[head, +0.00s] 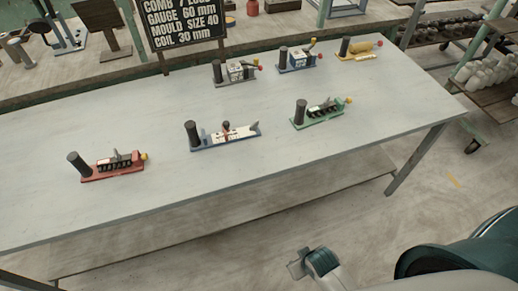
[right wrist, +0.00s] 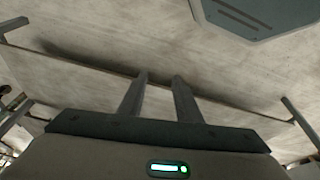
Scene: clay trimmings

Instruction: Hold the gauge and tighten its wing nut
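The likely gauge (head: 226,136) lies in the front middle of the table in the head view. It has a blue base, a white scale strip with dark marks, a dark upright cylinder at its left end and a small red part with a dark piece on top. I cannot make out the wing nut clearly. My right gripper (right wrist: 160,75) shows in the right wrist view with its two fingers apart and nothing between them, over pale floor. It is away from the gauge. My left gripper is not in view.
Similar tools stand on the grey table (head: 300,165): red (head: 112,172), green (head: 320,122), grey (head: 235,80), blue (head: 296,64) and yellow (head: 358,54). A black sign (head: 186,22) behind reads "GAUGE 60 mm". The table's front strip is clear. A shelf rack (head: 460,55) stands right.

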